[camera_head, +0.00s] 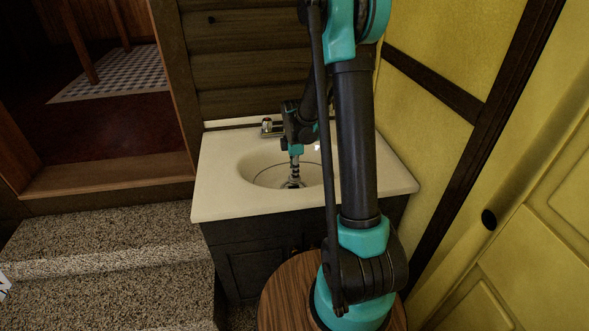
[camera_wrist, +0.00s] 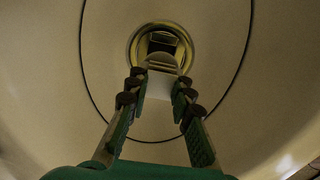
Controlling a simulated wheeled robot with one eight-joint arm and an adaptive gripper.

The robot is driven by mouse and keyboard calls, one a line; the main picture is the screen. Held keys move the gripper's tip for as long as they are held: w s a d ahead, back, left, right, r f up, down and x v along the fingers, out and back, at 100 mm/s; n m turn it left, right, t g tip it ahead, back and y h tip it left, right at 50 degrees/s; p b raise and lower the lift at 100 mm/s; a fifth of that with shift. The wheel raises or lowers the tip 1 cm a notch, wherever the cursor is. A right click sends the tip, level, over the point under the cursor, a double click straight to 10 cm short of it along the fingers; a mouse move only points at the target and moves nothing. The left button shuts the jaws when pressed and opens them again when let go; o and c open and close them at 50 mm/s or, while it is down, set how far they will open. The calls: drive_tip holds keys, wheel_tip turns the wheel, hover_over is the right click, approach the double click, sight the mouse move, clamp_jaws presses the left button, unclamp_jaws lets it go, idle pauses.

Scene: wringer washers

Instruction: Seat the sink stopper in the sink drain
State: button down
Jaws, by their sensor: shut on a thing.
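My gripper (camera_head: 295,166) points down into the oval basin of the sink (camera_head: 222,190). In the wrist view, its two fingers (camera_wrist: 160,82) are shut on the pale grey sink stopper (camera_wrist: 160,66). The round sink drain (camera_wrist: 134,48) has a brass-coloured rim and a dark opening, and lies just beyond the fingertips. The stopper's far end overlaps the drain opening in the wrist view. I cannot tell whether it touches the drain or hangs just above it. In the head view, the fingertips hide most of the stopper and drain.
A faucet (camera_head: 268,127) stands at the back of the sink. The sink top sits on a dark cabinet (camera_head: 250,262). A yellow wall (camera_head: 432,110) is close on the right and a log wall (camera_head: 235,75) behind. A thin dark cord (camera_wrist: 84,75) curves around the drain.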

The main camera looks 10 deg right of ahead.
sight(294, 183)
drive_tip(key=shift+f, duration=1.5)
drive_tip(key=shift+s+f, duration=0.1)
drive_tip(key=shift+f, duration=1.2)
idle(3.0)
drive_tip(key=c, duration=0.8)
unclamp_jaws()
drive_tip(key=shift+r, duration=0.1)
drive_tip(key=shift+r, duration=3.45)
